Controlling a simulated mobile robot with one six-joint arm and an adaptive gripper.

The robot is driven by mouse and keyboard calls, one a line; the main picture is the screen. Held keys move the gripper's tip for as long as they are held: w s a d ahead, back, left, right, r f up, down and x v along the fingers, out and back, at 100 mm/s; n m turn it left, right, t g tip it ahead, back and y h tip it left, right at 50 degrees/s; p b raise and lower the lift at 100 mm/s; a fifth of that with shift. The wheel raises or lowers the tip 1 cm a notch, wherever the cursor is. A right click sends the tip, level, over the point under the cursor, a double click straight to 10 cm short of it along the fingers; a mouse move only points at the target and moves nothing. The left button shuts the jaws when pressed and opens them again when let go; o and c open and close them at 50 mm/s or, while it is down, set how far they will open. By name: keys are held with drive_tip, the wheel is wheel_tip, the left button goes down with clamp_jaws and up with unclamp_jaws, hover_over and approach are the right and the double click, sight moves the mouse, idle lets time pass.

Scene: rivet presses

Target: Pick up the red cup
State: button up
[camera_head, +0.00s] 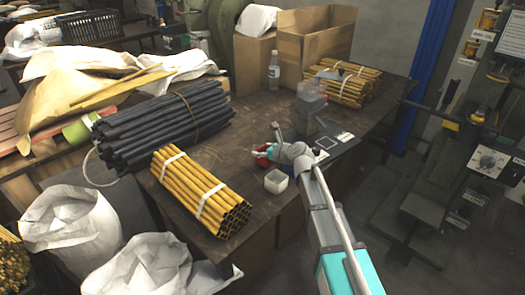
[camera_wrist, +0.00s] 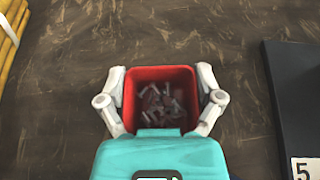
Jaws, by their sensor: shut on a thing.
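The red cup (camera_wrist: 161,73) is square with an open top and holds several small metal pieces (camera_wrist: 160,103). In the wrist view it sits between the two white fingers of my gripper (camera_wrist: 162,85), one on its left side and one on its right. My gripper is shut on the cup. In the head view a bit of the red cup (camera_head: 263,151) shows at the end of my gripper (camera_head: 268,148); the rest is hidden behind it. I cannot tell whether the cup touches the table.
On the brown table (camera_head: 235,140) a white square cup (camera_head: 276,181) stands in front of my gripper. A yellow tube bundle (camera_head: 200,193) and a black tube bundle (camera_head: 160,130) lie to the left. A bottle (camera_head: 274,70), cardboard box (camera_head: 315,45) and clear container (camera_head: 310,103) stand behind.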

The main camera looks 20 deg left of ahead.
drive_tip(key=shift+r+p, duration=0.35)
drive_tip(key=shift+r, duration=0.3)
drive_tip(key=s+d+r+p, duration=0.5)
drive_tip(key=s+r+p, duration=0.5)
drive_tip(key=s, duration=0.2)
drive_tip(key=shift+s+d+r, duration=0.2)
drive_tip(key=shift+s+d, duration=0.2)
idle(1.0)
